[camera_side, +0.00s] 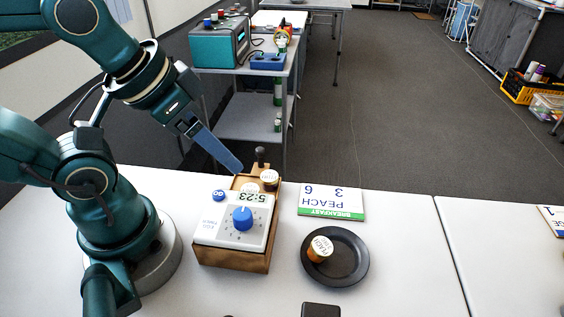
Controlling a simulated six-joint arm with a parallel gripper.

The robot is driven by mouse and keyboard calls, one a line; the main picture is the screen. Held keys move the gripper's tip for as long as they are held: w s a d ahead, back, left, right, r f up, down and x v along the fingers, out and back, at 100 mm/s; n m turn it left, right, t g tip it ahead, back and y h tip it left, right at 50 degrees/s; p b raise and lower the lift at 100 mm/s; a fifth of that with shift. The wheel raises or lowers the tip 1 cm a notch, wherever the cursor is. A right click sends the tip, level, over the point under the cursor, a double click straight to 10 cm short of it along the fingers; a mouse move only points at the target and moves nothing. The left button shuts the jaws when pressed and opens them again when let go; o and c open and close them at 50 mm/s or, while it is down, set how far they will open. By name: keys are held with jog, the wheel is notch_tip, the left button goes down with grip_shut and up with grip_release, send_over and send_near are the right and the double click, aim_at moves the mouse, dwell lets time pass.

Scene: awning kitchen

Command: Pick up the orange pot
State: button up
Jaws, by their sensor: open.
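Small pots with pale printed lids are in view. One (320,248) has an amber-orange body and lies tilted on a dark round plate (361,262); its lid seems to read PEACH. Two more, a left pot (250,188) and a right pot (269,180), sit in the wooden holder (236,184) behind the timer. Their lid words are too small to read, so I cannot tell which pot is called orange. My gripper (238,168) has blue fingers, seen edge-on. It is open, with its tips just above and behind the left pot, and holds nothing visible.
A white timer (259,225) with a blue knob and 5:23 display stands on the wooden box in front of the holder. A dark knob-topped post (260,157) rises behind the pots. A BREAKFAST PEACH card (331,201) lies right.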

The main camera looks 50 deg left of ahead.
jog(key=shift+c, duration=0.4)
jog(key=w+d+r+n+g+h, duration=0.2)
jog(key=d+r+n+g+h, duration=0.1)
jog(key=d+n, duration=0.15)
jog(key=n+g+h, duration=0.6)
jog(key=n+g, duration=0.2)
send_over(319, 238)
jog(key=w+a, duration=0.3)
jog(key=a, duration=0.1)
notch_tip(319, 238, down, 7)
notch_tip(319, 238, down, 9)
jog(key=shift+n+g+h, duration=1)
jog(key=shift+n+h, duration=0.05)
jog(key=shift+h, duration=0.15)
jog(key=shift+s+d+f, duration=0.1)
jog(key=shift+s+f, duration=0.1)
jog(key=shift+f, duration=0.15)
jog(key=shift+x, duration=2.35)
